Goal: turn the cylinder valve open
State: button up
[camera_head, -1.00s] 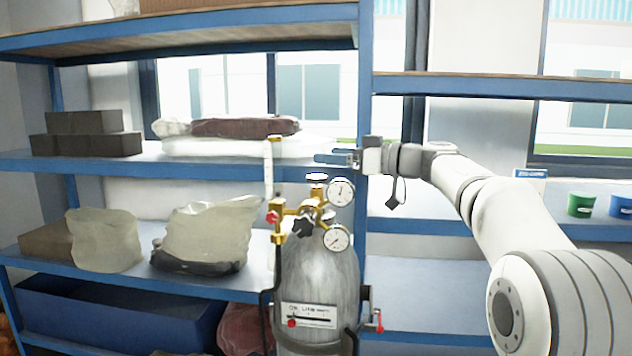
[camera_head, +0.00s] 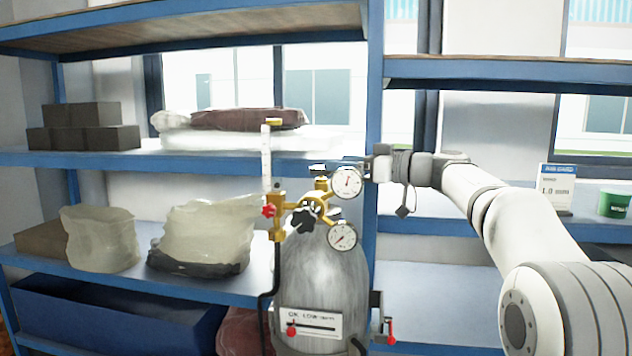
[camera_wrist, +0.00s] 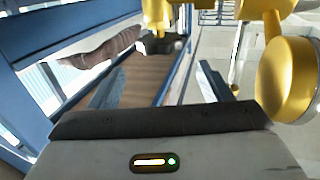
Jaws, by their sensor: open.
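A grey gas cylinder (camera_head: 330,275) stands upright in front of the shelves with a brass valve and regulator (camera_head: 323,190) on top. The small dark valve handwheel (camera_head: 318,168) caps the brass stem; in the wrist view it looks like a dark knob (camera_wrist: 158,44) under brass, that picture seeming upside down. My gripper (camera_head: 348,163) comes from the right at about handwheel height, its tips partly hidden near the upper gauge (camera_head: 345,182). In the wrist view my gripper (camera_wrist: 162,88) is open and empty, the handwheel ahead between and beyond the fingers, apparently not touching.
A lower gauge (camera_head: 342,236), black star knob (camera_head: 303,220) and flow tube (camera_head: 266,155) crowd the valve. A gold gauge body (camera_wrist: 288,80) is close on the right in the wrist view. A blue shelf post (camera_head: 375,120) stands behind; bags (camera_head: 205,235) lie on the left shelf.

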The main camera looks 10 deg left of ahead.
aim_at(317, 166)
jog(key=a, duration=0.2)
jog(key=w+a+f+p, duration=0.1)
jog(key=a, duration=0.1)
jog(key=a+f, duration=0.1)
jog(key=a, duration=0.2)
jog(key=shift+w+f+p, duration=0.1)
jog(key=shift+w+p, duration=0.2)
jog(key=shift+w+a+f, duration=0.1)
jog(key=shift+a, duration=0.2)
jog(key=shift+c, duration=0.3)
jog(key=c, duration=0.9)
